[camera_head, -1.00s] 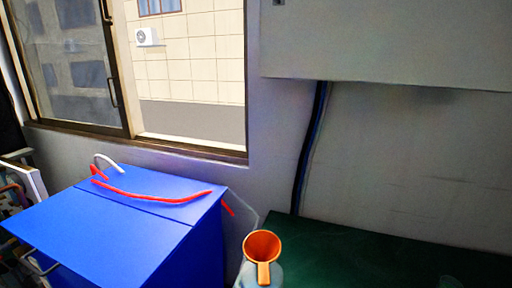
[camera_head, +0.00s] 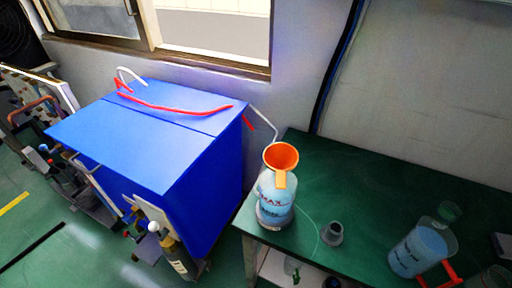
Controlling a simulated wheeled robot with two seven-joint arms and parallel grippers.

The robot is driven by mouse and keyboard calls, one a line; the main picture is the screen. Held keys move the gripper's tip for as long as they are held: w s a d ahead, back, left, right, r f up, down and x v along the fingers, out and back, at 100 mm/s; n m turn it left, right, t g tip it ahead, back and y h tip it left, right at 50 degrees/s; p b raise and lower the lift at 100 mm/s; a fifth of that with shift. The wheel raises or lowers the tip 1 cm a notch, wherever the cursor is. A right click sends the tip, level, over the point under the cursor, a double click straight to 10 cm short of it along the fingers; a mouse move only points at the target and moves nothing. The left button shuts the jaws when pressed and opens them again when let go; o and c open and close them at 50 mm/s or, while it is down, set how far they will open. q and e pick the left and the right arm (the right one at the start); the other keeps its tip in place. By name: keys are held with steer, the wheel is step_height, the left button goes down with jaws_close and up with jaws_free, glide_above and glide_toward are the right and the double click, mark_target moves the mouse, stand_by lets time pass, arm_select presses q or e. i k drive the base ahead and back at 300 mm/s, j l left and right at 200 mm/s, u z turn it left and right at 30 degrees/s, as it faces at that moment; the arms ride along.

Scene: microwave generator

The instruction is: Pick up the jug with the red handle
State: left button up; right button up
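The jug (camera_head: 420,251) is a clear beaker-like vessel with blue contents. It stands near the front right of the green table (camera_head: 350,180), tilted in the picture by the camera angle. Its red handle (camera_head: 440,273) is on its lower right side and is partly cut off by the bottom edge of the picture. Neither of my grippers is in view.
A bottle (camera_head: 275,200) with an orange funnel (camera_head: 281,158) stands at the table's left corner. A small grey fitting (camera_head: 332,233) stands between it and the jug. A blue box (camera_head: 170,140) stands left of the table.

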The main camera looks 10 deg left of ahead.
mark_target(430, 244)
steer(key=z, duration=1.55)
steer(key=k+u, duration=0.15)
steer(key=u, duration=1.25)
steer(key=z, duration=1.4)
